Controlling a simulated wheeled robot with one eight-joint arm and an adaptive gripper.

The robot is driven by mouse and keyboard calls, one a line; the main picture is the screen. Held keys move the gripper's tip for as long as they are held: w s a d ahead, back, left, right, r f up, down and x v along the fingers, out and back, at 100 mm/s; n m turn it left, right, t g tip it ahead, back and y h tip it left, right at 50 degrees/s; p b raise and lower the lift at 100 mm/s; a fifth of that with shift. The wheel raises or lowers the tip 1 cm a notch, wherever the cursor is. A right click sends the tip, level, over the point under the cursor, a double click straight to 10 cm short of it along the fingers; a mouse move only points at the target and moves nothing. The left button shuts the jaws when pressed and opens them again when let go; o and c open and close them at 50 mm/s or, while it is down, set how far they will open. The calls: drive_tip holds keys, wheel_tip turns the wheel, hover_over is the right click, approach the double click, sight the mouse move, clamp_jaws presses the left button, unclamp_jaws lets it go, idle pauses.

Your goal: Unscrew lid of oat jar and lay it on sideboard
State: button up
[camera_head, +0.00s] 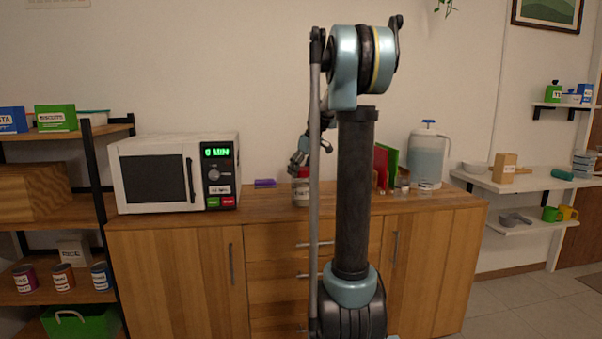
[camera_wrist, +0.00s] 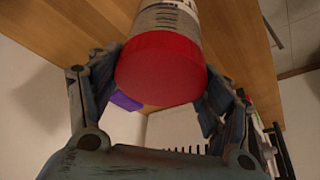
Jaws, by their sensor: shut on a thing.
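The oat jar (camera_head: 300,192) stands upright on the wooden sideboard (camera_head: 260,212), right of the microwave and partly hidden by my arm. Its label cannot be read. In the wrist view the jar body (camera_wrist: 170,22) is pale with markings, and its red lid (camera_wrist: 160,68) faces the camera. The lid is on the jar. My gripper (camera_wrist: 160,85) has one finger on each side of the lid and is shut on it. In the head view my gripper (camera_head: 303,163) is just above the jar and partly hidden by my arm.
A white microwave (camera_head: 175,172) stands left on the sideboard. A purple item (camera_head: 265,183) lies between it and the jar. Red and green upright items (camera_head: 388,165) and a clear dispenser (camera_head: 428,158) stand to the right. Bare sideboard top shows in front of the purple item.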

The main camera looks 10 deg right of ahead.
sight(301, 168)
drive_tip(key=n+g+y, duration=0.1)
drive_tip(key=n, duration=0.2)
drive_tip(key=shift+n, duration=0.4)
drive_tip(key=shift+n+g+y, duration=0.3)
drive_tip(key=shift+n+g, duration=0.3)
drive_tip(key=shift+n, duration=0.8)
drive_tip(key=shift+n+g, duration=0.3)
drive_tip(key=shift+n, duration=0.6)
drive_tip(key=o, duration=0.3)
drive_tip(key=shift+c, duration=1)
drive_tip(key=shift+r, duration=1.2)
drive_tip(key=shift+r, duration=1.85)
drive_tip(key=shift+s, duration=0.1)
